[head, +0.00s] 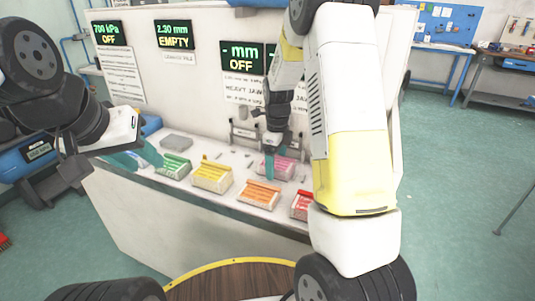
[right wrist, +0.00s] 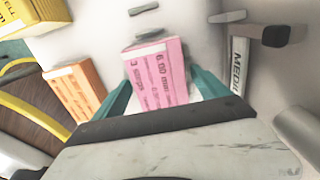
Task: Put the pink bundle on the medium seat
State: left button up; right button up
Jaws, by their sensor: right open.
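The pink bundle (head: 277,168) lies on the white bench top. It also shows in the right wrist view (right wrist: 158,76), with printed text on its face. My right gripper (head: 275,163) is open over it, and its teal fingers stand on either side of the bundle in the wrist view. Whether they touch it I cannot tell. A label reading "MEDI" (right wrist: 238,64) is right of the bundle in the wrist view; the medium seat itself I cannot make out clearly. My left gripper (head: 140,154) is empty at the bench's left end, its teal fingers apart.
Green (head: 173,166), yellow (head: 212,176), orange (head: 259,194) and red (head: 300,206) bundles stand along the bench. A grey block (head: 177,142) lies at the back left. Small grey pieces lie near the pink bundle. The panel (head: 130,45) with displays rises behind.

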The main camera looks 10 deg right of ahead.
aim_at(276, 162)
jog(key=s+r+n+t+y, duration=0.1)
jog(key=s+r+n, duration=0.2)
jog(key=r, duration=0.6)
jog(key=s+r+n+t, duration=0.1)
jog(key=s+r+n, duration=0.2)
jog(key=r, duration=0.6)
jog(key=s+a+r+n+t, duration=0.1)
jog(key=s+r+n+t, duration=0.1)
jog(key=s+n, duration=0.7)
jog(key=s+a+r+n+t+y, duration=0.1)
jog(key=s+r+n+t, duration=0.1)
jog(key=s+n, duration=0.7)
jog(key=shift+s+n, duration=0.15)
jog(key=shift+n, duration=0.55)
jog(key=shift+a+r, duration=0.1)
jog(key=shift+a, duration=0.05)
